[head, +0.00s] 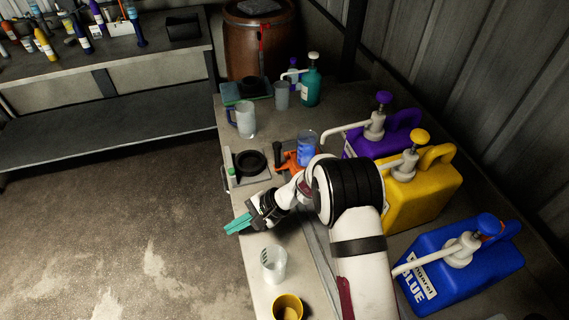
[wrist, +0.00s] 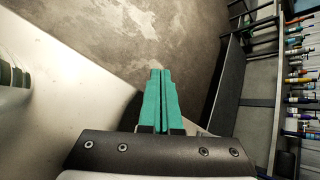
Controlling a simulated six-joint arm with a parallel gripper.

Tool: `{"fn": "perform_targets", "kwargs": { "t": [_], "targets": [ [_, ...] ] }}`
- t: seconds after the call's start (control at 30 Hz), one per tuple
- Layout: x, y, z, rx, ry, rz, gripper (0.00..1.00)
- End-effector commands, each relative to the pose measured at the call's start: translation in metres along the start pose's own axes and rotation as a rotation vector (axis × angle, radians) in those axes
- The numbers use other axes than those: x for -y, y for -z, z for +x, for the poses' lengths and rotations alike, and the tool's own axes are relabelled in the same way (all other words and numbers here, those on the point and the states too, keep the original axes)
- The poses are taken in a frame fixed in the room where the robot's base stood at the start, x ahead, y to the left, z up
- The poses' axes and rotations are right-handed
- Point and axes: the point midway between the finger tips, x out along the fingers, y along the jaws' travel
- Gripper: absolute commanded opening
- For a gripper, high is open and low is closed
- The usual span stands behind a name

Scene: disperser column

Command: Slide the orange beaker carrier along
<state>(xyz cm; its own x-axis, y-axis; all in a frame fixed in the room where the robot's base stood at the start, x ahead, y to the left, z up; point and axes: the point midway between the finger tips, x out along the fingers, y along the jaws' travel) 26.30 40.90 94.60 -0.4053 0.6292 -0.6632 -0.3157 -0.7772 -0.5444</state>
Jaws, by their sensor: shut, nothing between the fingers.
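The orange beaker carrier (head: 289,163) sits on the workbench in the head view, partly hidden behind my arm. A clear beaker with blue liquid (head: 307,149) stands at the carrier. My gripper (head: 237,225) has teal fingers and is over the bench's left edge, nearer the camera than the carrier and apart from it. Its fingers are together and empty, as the wrist view (wrist: 161,100) also shows. The carrier is not in the wrist view.
A black round dish (head: 250,162) sits left of the carrier. A clear beaker (head: 273,264) and a yellow cup (head: 288,307) stand at the near end. Purple, yellow (head: 425,195) and blue (head: 455,268) pump jugs line the right side. A clear jug (head: 245,119) stands farther back.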

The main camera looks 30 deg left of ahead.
Motion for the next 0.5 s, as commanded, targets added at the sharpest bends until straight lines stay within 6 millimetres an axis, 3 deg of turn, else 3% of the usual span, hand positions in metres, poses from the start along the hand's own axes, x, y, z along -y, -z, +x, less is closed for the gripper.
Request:
{"fn": "perform_targets", "kwargs": {
  "t": [0.07, 0.1, 0.17, 0.2, 0.27, 0.5],
  "targets": [
    [-0.006, 0.006, -0.032, 0.081, 0.28, 0.403, 0.0],
    [-0.006, 0.019, -0.055, 0.103, 0.454, 0.599, 0.0],
    [-0.013, 0.048, -0.099, 0.098, 0.734, 0.868, 0.0],
    [-0.026, 0.07, -0.131, 0.072, 0.916, 1.018, 0.0],
    [-0.05, 0.094, -0.167, 0.04, 1.142, 1.163, 0.0],
    [-0.049, 0.093, -0.168, 0.148, 1.33, 1.119, 0.0]
  ]
}}
